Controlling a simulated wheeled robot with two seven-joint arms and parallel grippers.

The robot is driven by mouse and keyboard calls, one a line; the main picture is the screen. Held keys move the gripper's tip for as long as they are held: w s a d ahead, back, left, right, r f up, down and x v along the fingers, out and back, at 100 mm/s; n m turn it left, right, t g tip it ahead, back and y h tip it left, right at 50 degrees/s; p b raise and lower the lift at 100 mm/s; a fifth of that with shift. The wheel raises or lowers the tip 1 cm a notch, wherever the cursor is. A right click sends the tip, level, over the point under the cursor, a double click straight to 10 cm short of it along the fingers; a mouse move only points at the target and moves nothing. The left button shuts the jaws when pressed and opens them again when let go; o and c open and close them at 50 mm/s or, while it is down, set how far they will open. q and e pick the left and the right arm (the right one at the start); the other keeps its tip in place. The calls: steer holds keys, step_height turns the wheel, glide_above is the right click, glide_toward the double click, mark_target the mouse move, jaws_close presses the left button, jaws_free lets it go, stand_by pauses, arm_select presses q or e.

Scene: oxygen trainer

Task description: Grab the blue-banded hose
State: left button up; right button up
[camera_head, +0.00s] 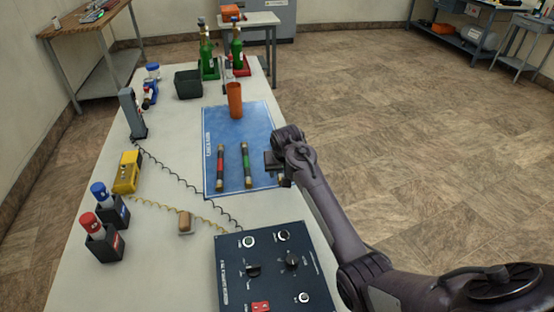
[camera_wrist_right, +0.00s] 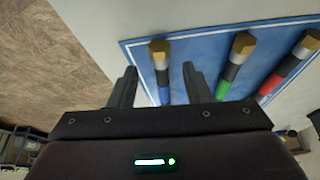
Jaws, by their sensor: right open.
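The blue-banded hose (camera_wrist_right: 163,85) lies on the blue mat (camera_wrist_right: 195,50) in the right wrist view, a dark tube with a brass end. My right gripper (camera_wrist_right: 159,69) is open, with one finger on each side of that hose in the picture; I cannot tell whether they touch it. In the head view my right gripper (camera_head: 273,162) is over the right edge of the mat and hides the blue-banded hose. My left gripper is not in view.
A green-banded hose (camera_head: 248,163) and a red-banded hose (camera_head: 221,166) lie left of my gripper. An orange cup (camera_head: 235,100) stands at the mat's far end. A dark control panel (camera_head: 272,272) is at the near end. Open floor lies right of the table.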

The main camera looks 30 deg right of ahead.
mark_target(281, 174)
steer(key=x, duration=0.2)
steer(key=shift+w+f, duration=0.25)
steer(key=shift+f, duration=0.05)
steer(key=shift+w+d+f, duration=0.15)
steer(key=shift+w+f, duration=0.05)
steer(key=shift+f, duration=0.3)
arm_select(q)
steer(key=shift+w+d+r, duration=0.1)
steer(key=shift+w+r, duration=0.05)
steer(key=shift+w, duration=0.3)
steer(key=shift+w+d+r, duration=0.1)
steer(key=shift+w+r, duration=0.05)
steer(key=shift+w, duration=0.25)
arm_select(e)
jaws_close()
